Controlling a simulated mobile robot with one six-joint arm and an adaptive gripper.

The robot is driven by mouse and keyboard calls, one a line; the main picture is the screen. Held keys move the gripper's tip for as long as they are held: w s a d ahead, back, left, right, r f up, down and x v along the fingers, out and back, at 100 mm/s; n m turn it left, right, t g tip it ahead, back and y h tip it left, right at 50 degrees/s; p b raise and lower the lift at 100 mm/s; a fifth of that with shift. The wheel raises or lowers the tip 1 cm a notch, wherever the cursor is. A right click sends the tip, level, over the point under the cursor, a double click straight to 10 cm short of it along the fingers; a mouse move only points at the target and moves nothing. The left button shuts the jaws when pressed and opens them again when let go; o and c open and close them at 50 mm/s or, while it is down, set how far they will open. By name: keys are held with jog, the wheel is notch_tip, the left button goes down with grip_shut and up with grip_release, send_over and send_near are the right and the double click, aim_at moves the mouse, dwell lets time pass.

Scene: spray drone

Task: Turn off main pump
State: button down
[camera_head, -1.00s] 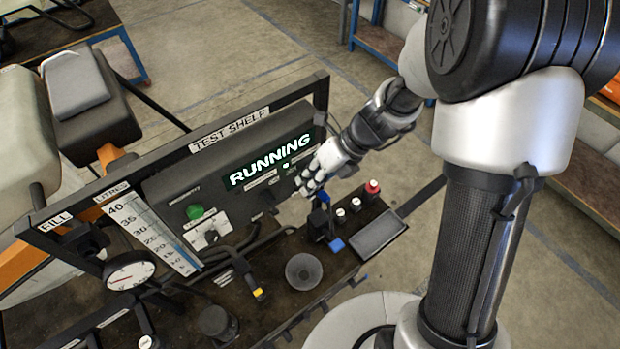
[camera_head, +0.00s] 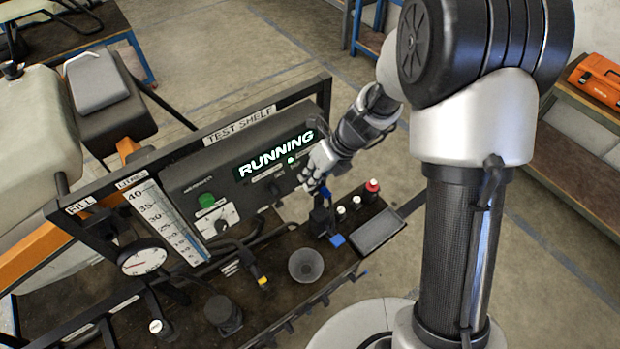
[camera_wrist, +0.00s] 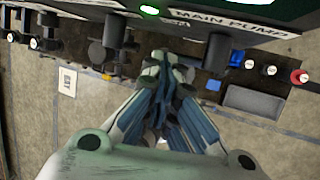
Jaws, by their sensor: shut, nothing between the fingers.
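The control panel (camera_head: 222,181) shows a lit RUNNING display (camera_head: 277,154) and a green lamp (camera_head: 291,160). The wrist view shows a MAIN PUMP label (camera_wrist: 228,22) and the lit green lamp (camera_wrist: 149,10) on the panel's lower edge. A dark upright part (camera_wrist: 217,52) shows below the label; I cannot tell whether it is the pump switch. My gripper (camera_head: 312,175) is at the panel's right end and hides part of its face. Its fingers are together and empty in the wrist view (camera_wrist: 167,62), left of the label in that picture. Contact cannot be told.
A green button (camera_head: 207,201) and a dial (camera_head: 216,222) are on the panel's left. A red-topped button (camera_head: 372,185), white-topped buttons (camera_head: 342,210), a grey tray (camera_head: 377,232) and a funnel (camera_head: 306,265) stand on the shelf in front. A gauge (camera_head: 144,260) is at left.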

notch_tip(320, 180, down, 7)
jog(key=n+t+h+b, duration=0.1)
jog(key=t+h+b, duration=0.2)
jog(key=t+h, duration=0.3)
jog(key=shift+w+d+f+n+h, duration=0.2)
jog(key=shift+w+n+h, duration=0.1)
jog(key=shift+h, duration=1)
jog(key=shift+d+b, duration=0.1)
jog(key=shift+b, duration=0.2)
jog(key=shift+r, duration=0.15)
